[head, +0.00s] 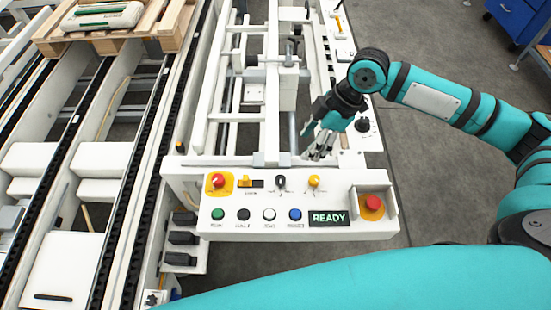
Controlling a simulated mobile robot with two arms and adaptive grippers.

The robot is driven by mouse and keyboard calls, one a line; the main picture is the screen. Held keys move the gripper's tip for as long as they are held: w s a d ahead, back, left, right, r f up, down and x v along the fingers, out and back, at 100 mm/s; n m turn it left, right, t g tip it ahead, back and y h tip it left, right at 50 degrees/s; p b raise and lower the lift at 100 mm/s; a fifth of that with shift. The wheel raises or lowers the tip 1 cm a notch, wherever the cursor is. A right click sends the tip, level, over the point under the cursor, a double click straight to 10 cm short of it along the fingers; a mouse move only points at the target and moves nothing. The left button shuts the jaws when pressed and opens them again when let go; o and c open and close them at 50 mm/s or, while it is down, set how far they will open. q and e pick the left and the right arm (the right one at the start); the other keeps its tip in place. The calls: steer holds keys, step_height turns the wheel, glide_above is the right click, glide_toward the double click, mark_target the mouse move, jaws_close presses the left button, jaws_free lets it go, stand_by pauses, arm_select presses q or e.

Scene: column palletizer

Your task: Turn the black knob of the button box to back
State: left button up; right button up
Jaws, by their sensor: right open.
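The button box (240,226) is a white panel in the lower middle of the head view. Its black knob (280,182) sits in the upper row, between a small yellow-and-black switch and a yellow knob (314,181). The black knob is in plain view, but its exact pointing direction is too small to read. My right gripper (318,147) is open and empty, behind and to the right of the black knob, apart from it, with its fingers pointing down toward the box. My left gripper is not in view.
The box also carries a red button on yellow (218,181), a shrouded red button (373,202), several coloured buttons and a READY display (328,218). Another black dial (362,125) is on the white frame behind. Conveyor rails lie left; open floor lies right.

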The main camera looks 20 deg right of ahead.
glide_toward(280, 179)
steer(key=p+x, duration=0.1)
steer(key=x, duration=0.7)
steer(key=shift+f, duration=0.2)
steer(key=shift+a+f+p, duration=0.15)
steer(key=shift+f+p, duration=0.05)
steer(key=shift+p, duration=0.1)
steer(key=shift+f, duration=0.15)
jaws_close()
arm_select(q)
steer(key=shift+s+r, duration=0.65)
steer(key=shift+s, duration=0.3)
